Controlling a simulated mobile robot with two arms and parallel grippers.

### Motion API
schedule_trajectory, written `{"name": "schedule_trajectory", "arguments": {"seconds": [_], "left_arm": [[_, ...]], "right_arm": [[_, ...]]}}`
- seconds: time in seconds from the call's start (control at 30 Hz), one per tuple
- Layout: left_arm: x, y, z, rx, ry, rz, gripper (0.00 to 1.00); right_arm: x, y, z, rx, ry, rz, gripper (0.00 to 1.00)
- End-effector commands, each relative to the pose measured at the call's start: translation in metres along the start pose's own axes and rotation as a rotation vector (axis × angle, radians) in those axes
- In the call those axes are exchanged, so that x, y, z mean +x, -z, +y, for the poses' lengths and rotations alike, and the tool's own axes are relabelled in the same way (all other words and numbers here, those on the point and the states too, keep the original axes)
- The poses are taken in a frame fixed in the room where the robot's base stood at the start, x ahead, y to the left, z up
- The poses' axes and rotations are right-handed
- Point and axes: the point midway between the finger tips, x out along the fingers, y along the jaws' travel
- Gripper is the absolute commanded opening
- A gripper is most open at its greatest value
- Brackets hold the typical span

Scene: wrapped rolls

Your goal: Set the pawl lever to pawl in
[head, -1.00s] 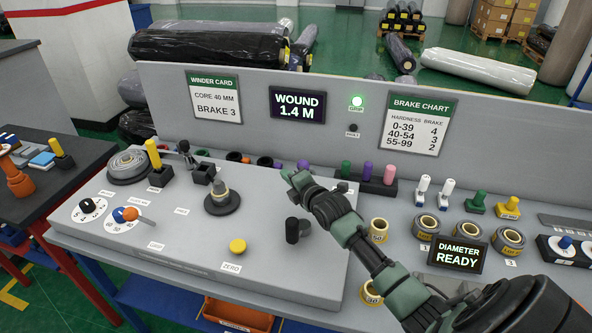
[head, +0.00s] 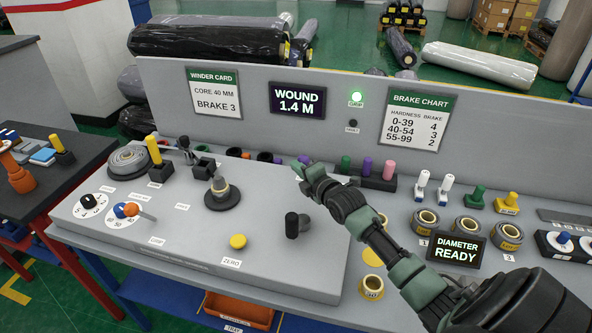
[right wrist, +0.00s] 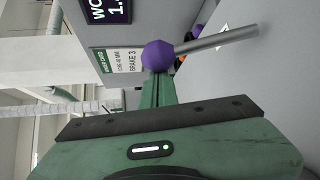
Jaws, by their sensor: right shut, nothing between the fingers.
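My right gripper (head: 298,168) is shut and empty over the back right of the grey control panel (head: 150,235). In the right wrist view, the shut fingers (right wrist: 157,88) point at a purple ball knob (right wrist: 158,55) on a metal rod (right wrist: 215,41). The knob is right at the fingertips; I cannot tell whether they touch. In the head view a bit of purple (head: 305,159) shows beside the fingertips, and the arm hides most of that area. No readable label tells which lever is the pawl lever. My left gripper is out of view.
The panel also carries an orange-knobbed lever (head: 131,209), a yellow-handled lever (head: 153,149), a black-knobbed lever (head: 184,143) and a yellow button (head: 238,241). A green lamp (head: 357,97) is lit above a dark lamp (head: 353,123). Tape rolls (head: 425,221) stand to the right.

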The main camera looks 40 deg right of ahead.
Motion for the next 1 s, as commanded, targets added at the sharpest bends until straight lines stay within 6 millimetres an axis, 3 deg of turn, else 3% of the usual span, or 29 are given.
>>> {"name": "schedule_trajectory", "arguments": {"seconds": [0.47,1.0], "left_arm": [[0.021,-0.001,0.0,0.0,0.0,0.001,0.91],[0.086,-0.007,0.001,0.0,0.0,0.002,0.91]], "right_arm": [[-0.013,-0.014,-0.001,0.093,-0.102,-0.003,0.0],[-0.055,-0.055,-0.011,0.436,-0.452,-0.005,0.0]]}}
